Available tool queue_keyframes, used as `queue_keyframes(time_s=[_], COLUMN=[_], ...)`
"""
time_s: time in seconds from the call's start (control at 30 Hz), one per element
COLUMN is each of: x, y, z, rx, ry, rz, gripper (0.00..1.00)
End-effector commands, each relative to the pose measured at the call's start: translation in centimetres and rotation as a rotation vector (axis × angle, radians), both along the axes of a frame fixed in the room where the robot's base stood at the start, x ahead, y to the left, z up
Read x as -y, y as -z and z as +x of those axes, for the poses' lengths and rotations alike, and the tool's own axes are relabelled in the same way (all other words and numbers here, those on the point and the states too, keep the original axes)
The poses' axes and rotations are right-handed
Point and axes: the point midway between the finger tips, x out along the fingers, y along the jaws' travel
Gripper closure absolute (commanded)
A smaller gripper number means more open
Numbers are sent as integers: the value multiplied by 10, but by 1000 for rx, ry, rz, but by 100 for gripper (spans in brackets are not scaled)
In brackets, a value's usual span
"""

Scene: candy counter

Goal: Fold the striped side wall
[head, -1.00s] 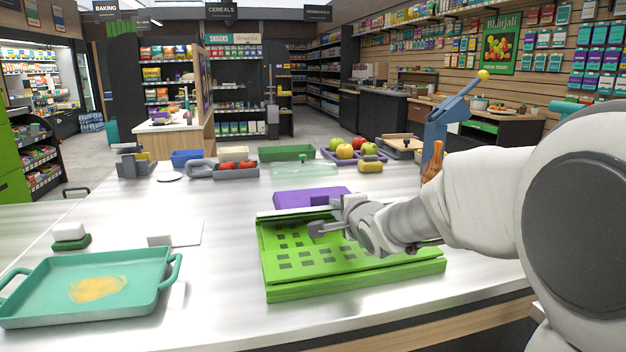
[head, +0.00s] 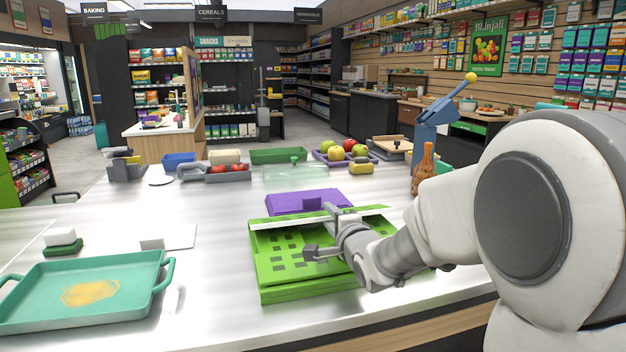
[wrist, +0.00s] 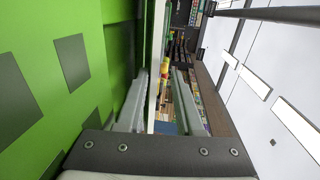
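A green box piece (head: 285,288) with several dark squares lies on the counter in the head view; its green squared face also fills the left of the wrist view (wrist: 35,40). A thin, pale-edged wall (head: 280,222) rises along its far side; the pale edge also shows between the fingers in the wrist view (wrist: 153,70). I cannot make out stripes on it. My gripper (head: 322,230) is open, one finger on the near side of this wall and one beyond it. In the wrist view, the wall is nearer the left finger; contact is unclear.
A purple tray (head: 290,203) lies just behind the green piece. A brown bottle (head: 424,170) and blue lever stand (head: 432,140) are at right.

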Motion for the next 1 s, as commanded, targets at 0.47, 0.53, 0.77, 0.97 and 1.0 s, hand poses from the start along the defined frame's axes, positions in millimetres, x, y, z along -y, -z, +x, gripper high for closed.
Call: queue_keyframes(time_s=[0.47,0.53,0.77,0.97,1.0], x=[4,5,9,12,13], y=[0,-2,-4,-6,-6], z=[-18,-23,-41,-55,-56], rx=[-7,-5,-5,-5,-5], ry=[1,0,0,0,0], rz=[-1,-1,-1,-1,-1], gripper=[65,65,65,65,65])
